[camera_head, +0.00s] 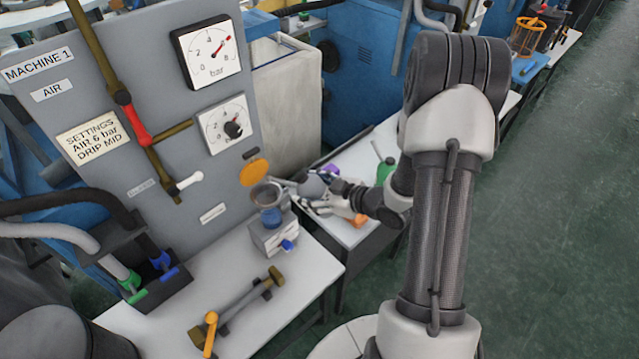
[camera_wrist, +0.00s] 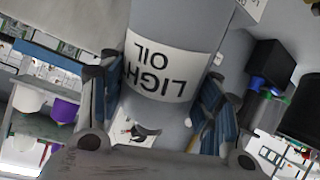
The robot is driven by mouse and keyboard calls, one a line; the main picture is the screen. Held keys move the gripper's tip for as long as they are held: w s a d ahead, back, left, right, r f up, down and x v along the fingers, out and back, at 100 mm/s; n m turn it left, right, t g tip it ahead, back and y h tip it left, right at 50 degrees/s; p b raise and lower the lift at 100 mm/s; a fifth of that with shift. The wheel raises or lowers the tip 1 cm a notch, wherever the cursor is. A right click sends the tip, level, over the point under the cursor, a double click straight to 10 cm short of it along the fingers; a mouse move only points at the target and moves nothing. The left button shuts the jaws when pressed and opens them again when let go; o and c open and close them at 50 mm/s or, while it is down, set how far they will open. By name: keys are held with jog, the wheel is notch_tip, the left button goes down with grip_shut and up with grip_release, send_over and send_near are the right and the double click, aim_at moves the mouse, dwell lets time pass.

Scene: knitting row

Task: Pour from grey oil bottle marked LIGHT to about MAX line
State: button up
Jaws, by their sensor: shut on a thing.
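My gripper (camera_wrist: 158,95) is shut on the grey oil bottle, with one finger on each side of it. The bottle (camera_wrist: 180,35) has a white label reading LIGHT OIL, upside down in the wrist view. In the head view the bottle (camera_head: 313,186) is tilted, its narrow end toward the oil cup's rim. The clear oil cup (camera_head: 266,193) stands on a grey block with a blue knob and holds blue liquid in its lower part. I cannot make out a MAX line or a stream of oil.
The grey machine panel (camera_head: 105,95) with two gauges rises behind the cup. A brass-ended lever (camera_head: 240,300) lies on the front white table (camera_head: 215,275). A green bottle (camera_head: 385,170) and a purple item (camera_head: 330,170) stand on the rear table. Hoses and a dark box are at left.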

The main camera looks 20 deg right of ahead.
jog(key=shift+w+a+r+n+g+h+p, duration=0.25)
jog(key=shift+a+n+g+h+p, duration=0.2)
jog(key=shift+g+h+p, duration=0.25)
jog(key=shift+f+b, duration=0.35)
jog(key=shift+b, duration=0.05)
jog(key=shift+d, duration=0.15)
jog(key=shift+r, duration=0.2)
jog(key=shift+s+r+h+p, duration=0.1)
jog(key=shift+r+h+p, duration=0.2)
jog(key=shift+p, duration=0.35)
jog(key=shift+r+g+h+p, duration=0.3)
jog(key=shift+r+g+p, duration=0.1)
jog(key=shift+r+p, duration=0.15)
jog(key=shift+f, duration=0.15)
